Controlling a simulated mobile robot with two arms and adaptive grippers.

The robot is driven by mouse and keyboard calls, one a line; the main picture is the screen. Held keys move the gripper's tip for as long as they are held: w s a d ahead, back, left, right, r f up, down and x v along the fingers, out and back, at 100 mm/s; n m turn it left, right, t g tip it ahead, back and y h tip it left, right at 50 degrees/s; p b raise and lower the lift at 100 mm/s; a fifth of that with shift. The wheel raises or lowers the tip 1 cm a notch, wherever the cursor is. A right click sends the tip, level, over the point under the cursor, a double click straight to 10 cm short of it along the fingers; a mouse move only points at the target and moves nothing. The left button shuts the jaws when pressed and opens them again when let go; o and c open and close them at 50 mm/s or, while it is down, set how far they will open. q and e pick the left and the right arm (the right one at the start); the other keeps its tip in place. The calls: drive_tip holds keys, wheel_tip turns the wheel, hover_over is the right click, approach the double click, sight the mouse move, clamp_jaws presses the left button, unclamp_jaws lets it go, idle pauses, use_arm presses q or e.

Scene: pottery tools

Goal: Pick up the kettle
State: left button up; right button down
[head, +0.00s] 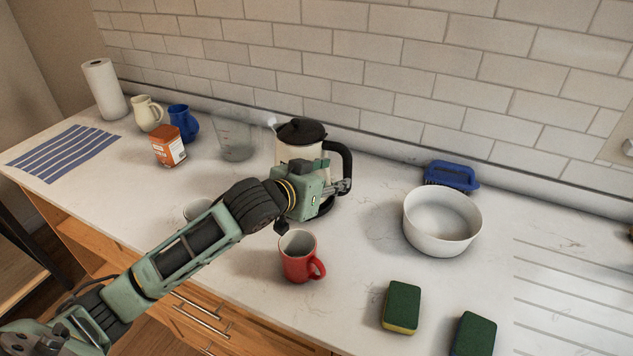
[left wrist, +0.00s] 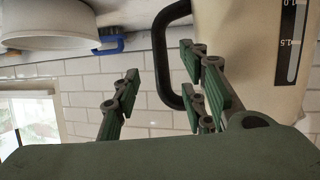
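The kettle (head: 290,155) stands on the counter near the back wall, cream with a black lid and a black handle (head: 347,160) on its right. My left gripper (head: 342,186) is at the lower part of the handle, and my arm hides much of the kettle's lower body. In the left wrist view, the fingers of my left gripper (left wrist: 165,88) are spread apart. The black handle (left wrist: 160,50) shows in the gap between them, beside the cream kettle body (left wrist: 240,50). I cannot tell whether a finger touches it. My right gripper is not in view.
A red mug (head: 298,262) stands close in front of my left wrist. A white bowl (head: 440,225) and blue brush (head: 452,175) are to the right, with two sponges (head: 402,305) in front. A glass beaker (head: 236,140) stands left of the kettle.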

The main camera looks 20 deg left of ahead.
sight(345, 175)
use_arm(q)
drive_tip(key=shift+x, duration=1.2)
drive_tip(key=shift+w+f+p, duration=0.2)
drive_tip(key=shift+w+p, duration=0.15)
drive_tip(key=shift+w+d, duration=0.1)
drive_tip(key=shift+w, duration=0.15)
drive_tip(key=shift+p+x, duration=0.8)
drive_tip(key=shift+x, duration=1.5)
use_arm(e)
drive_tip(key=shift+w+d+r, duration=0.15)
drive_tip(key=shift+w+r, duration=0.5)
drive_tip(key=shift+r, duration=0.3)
use_arm(q)
drive_tip(key=shift+c, duration=0.3)
clamp_jaws()
